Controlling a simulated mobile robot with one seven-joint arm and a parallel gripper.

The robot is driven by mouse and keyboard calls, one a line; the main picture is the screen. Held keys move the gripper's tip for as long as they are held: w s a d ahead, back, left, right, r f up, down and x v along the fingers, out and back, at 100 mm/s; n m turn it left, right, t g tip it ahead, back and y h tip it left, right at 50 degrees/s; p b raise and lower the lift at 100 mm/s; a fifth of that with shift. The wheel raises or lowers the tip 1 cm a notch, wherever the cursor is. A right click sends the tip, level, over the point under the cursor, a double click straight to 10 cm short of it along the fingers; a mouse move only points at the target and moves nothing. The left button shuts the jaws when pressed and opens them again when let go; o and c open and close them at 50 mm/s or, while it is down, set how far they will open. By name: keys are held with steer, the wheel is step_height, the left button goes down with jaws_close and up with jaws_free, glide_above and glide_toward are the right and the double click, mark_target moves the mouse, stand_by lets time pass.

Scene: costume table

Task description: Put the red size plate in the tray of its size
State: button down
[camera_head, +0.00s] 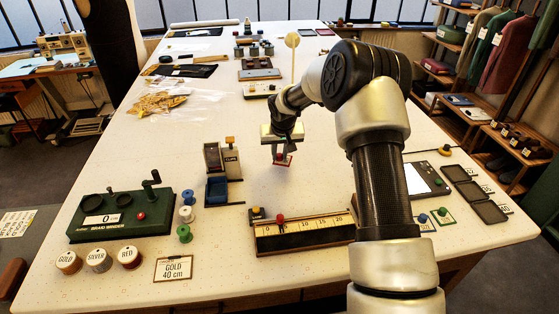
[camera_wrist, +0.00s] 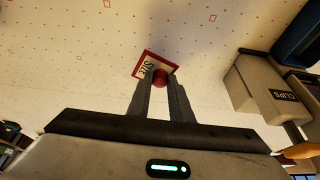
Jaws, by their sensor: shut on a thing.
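My gripper (camera_head: 281,146) is over the middle of the white table, shut on the knob of the red size plate (camera_head: 284,161). In the wrist view the plate (camera_wrist: 146,64) shows a red rim, a pale face with partly hidden lettering, and a red ball knob between my fingertips (camera_wrist: 160,84). I cannot tell whether the plate touches the table. Three dark trays, the far one (camera_head: 460,173), the middle one (camera_head: 474,190) and the near one (camera_head: 490,212), lie in a row at the right edge, beside small cards too small to read.
A blue-knobbed plate (camera_head: 424,222) and a green-knobbed plate (camera_head: 443,217) lie by the near right edge. A ruler block (camera_head: 300,232), a green braid winder (camera_head: 121,215) and a clips dispenser (camera_head: 222,173) stand around my gripper. A grey board (camera_head: 426,180) lies left of the trays.

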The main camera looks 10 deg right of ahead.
mark_target(280, 161)
steer(key=shift+f, duration=1.65)
steer(key=shift+f, duration=0.25)
steer(key=c, duration=1.6)
jaws_free()
steer(key=shift+r, duration=0.1)
